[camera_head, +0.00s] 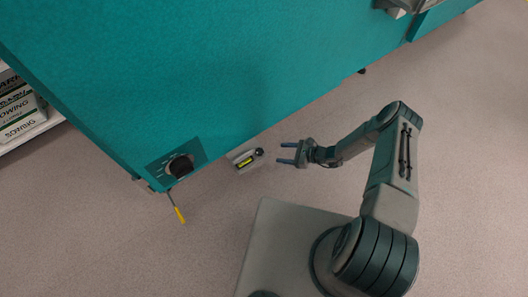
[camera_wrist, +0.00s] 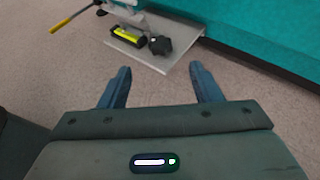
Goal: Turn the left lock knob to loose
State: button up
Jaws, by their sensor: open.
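A small black knob (camera_head: 259,152) sits on a grey bracket (camera_head: 238,155) low at the teal cabinet's bottom edge, beside a yellow spirit-level vial (camera_head: 246,161). In the wrist view the black knob (camera_wrist: 160,45) lies ahead between my fingers, right of the yellow vial (camera_wrist: 128,36), on the grey bracket plate (camera_wrist: 150,60). A larger round black knob (camera_head: 180,166) is on a dark panel at the cabinet's left corner. No label shows which is the left lock knob. My gripper (camera_head: 278,153) is open and empty, just right of the bracket and apart from it.
A yellow-handled lever (camera_head: 177,210) sticks out below the panel; its handle also shows in the wrist view (camera_wrist: 62,25). The teal cabinet (camera_head: 230,70) blocks the far side. Shelves with boxes (camera_head: 18,108) stand at far left. The floor around my gripper is clear.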

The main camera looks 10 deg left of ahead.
aim_at(261, 151)
jog(key=b+x, duration=0.2)
jog(key=x, duration=0.8)
jog(key=shift+r, duration=0.1)
jog(key=shift+c, duration=0.4)
jog(key=c, duration=0.9)
